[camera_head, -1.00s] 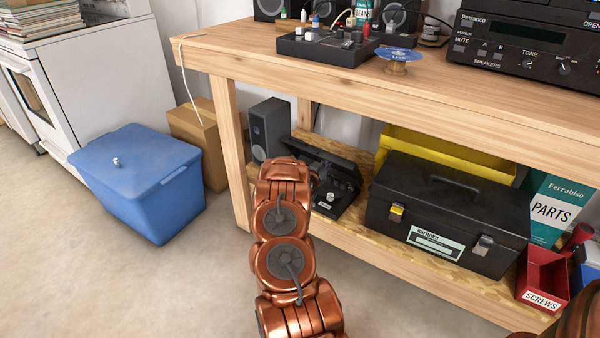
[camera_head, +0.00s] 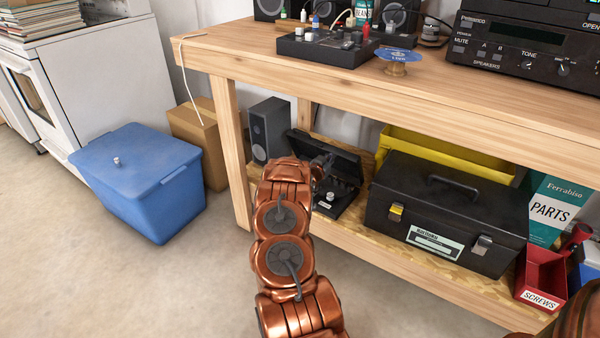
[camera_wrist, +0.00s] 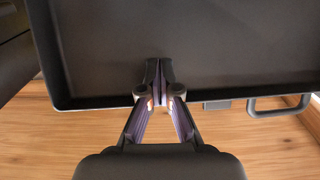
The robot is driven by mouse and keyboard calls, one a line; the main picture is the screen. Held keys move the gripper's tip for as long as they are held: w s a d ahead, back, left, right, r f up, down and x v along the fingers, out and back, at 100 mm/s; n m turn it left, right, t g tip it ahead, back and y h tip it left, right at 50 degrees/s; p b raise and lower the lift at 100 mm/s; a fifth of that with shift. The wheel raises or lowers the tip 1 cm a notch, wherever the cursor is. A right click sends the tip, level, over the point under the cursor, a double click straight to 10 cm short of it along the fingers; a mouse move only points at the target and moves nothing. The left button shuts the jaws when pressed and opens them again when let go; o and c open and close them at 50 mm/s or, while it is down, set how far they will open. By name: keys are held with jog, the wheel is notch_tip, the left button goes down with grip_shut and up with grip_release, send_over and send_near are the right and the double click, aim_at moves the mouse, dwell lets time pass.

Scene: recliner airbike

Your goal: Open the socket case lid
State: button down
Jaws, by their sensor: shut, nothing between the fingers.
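The socket case (camera_head: 345,199) is a small black case on the lower shelf of the wooden bench, partly hidden behind my arm. Its lid (camera_head: 337,154) stands raised and tilted back, and small items show inside the base. In the wrist view the lid (camera_wrist: 225,40) fills the upper part as a dark, rimmed panel, with a handle (camera_wrist: 280,106) at its lower right. My gripper (camera_wrist: 160,72) is shut and empty, its fingertips over the lid's near rim; whether they touch it is unclear. In the head view my gripper is mostly hidden by my arm.
A black toolbox (camera_head: 445,205) stands right of the case, with a yellow bin (camera_head: 450,155) behind it. A grey speaker (camera_head: 269,130) stands to the left. The bench top (camera_head: 450,95) overhangs the shelf. A blue tub (camera_head: 145,185) sits on the floor.

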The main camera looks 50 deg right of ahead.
jog(key=shift+d, duration=0.15)
jog(key=shift+d+r, duration=0.2)
jog(key=shift+d, duration=0.4)
jog(key=shift+d+r, duration=0.2)
jog(key=shift+d, duration=0.75)
jog(key=shift+d+r, duration=0.2)
jog(key=shift+d, duration=1.4)
jog(key=shift+d+b, duration=0.1)
jog(key=shift+b, duration=0.25)
